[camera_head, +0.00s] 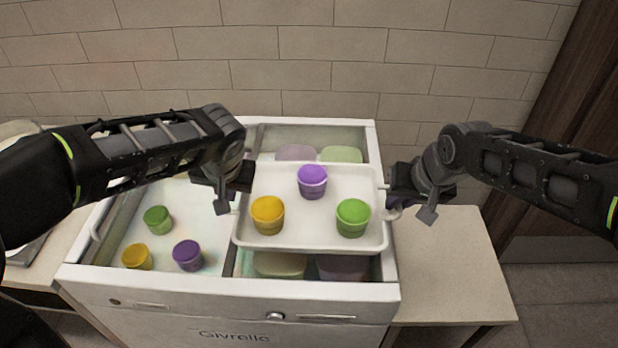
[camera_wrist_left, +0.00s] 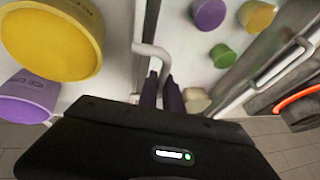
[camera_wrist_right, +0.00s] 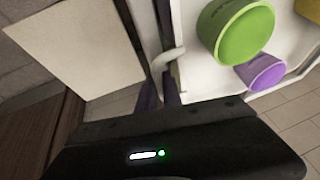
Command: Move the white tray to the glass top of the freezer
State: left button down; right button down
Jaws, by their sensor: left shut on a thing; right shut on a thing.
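The white tray (camera_head: 310,241) is held over the right half of the white chest freezer (camera_head: 240,290) in the head view. It carries a purple tub (camera_head: 312,182), a yellow tub (camera_head: 267,215) and a green tub (camera_head: 352,218), all upright. My left gripper (camera_head: 232,196) is shut on the tray's left handle, which shows in the left wrist view (camera_wrist_left: 152,50). My right gripper (camera_head: 393,203) is shut on the tray's right handle, seen in the right wrist view (camera_wrist_right: 168,58). The freezer's glass top shows on the left half (camera_head: 135,220); I cannot tell the exact gap below the tray.
Green (camera_head: 158,219), yellow (camera_head: 137,257) and purple (camera_head: 187,255) tubs show in the freezer's left half. Blurred lids (camera_head: 341,154) show behind and below the tray. A bare beige side table (camera_head: 450,260) stands at the right. A brick wall is behind.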

aim_at(387, 222)
jog(key=shift+r, duration=0.1)
pick_arm(q)
jog(key=shift+f, duration=0.1)
pick_arm(e)
jog(key=shift+f, duration=0.2)
